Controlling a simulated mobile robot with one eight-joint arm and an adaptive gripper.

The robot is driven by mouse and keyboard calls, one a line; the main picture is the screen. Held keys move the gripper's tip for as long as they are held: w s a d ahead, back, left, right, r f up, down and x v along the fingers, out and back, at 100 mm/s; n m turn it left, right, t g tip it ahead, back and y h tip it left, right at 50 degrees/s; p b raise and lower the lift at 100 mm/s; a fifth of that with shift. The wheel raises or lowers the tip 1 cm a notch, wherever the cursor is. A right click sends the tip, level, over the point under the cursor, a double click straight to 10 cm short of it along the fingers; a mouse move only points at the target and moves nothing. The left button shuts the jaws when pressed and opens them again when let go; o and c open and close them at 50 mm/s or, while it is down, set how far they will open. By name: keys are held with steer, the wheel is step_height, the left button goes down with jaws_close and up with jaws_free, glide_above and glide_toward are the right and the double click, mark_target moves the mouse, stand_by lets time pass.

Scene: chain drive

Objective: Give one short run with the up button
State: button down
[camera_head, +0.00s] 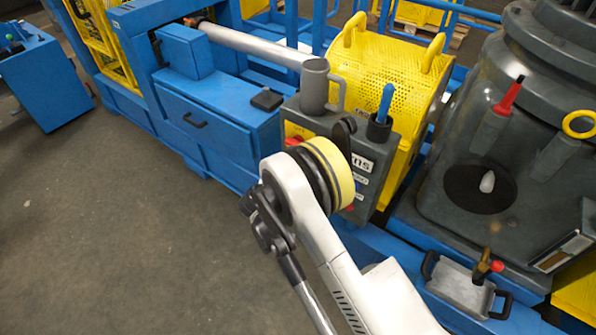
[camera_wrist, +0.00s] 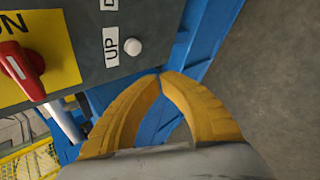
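The up button is a small round white button (camera_wrist: 132,46) beside a white "UP" label (camera_wrist: 111,46) on the grey control box (camera_wrist: 85,60). My gripper (camera_wrist: 161,75) has its two yellow fingers brought together at the tips, with nothing between them. The fingertips lie just below and right of the button in the wrist view; I see no clear contact. In the head view the control box (camera_head: 385,190) stands behind my arm, which hides much of its front. My gripper's fingers and the up button cannot be made out there.
A red rotary switch (camera_wrist: 22,70) sits on a yellow plate (camera_wrist: 60,40) beside the button. On the box stand a grey mug (camera_head: 314,88) and a dark cup (camera_head: 378,130) with a blue-handled item. A metal tray (camera_head: 460,289) lies at lower right. Open floor (camera_head: 130,220) fills the left.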

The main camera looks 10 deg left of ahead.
steer(key=shift+n, duration=0.6)
steer(key=f, duration=0.1)
steer(key=s+a+f, duration=0.1)
steer(key=f, duration=0.2)
steer(key=shift+s+a, duration=0.15)
steer(key=shift+a, duration=0.05)
steer(key=w+d, duration=0.3)
steer(key=w, duration=0.5)
steer(key=shift+d, duration=0.2)
steer(key=shift+w, duration=0.15)
stand_by(0.6)
steer(key=shift+w+d, duration=0.2)
steer(key=shift+w, duration=0.1)
steer(key=shift+w+d, duration=0.2)
steer(key=shift+w, duration=0.3)
stand_by(1.7)
steer(key=shift+s+a, duration=0.1)
steer(key=shift+s, duration=0.05)
stand_by(1.8)
steer(key=shift+s+a, duration=0.3)
steer(key=shift+s, duration=0.45)
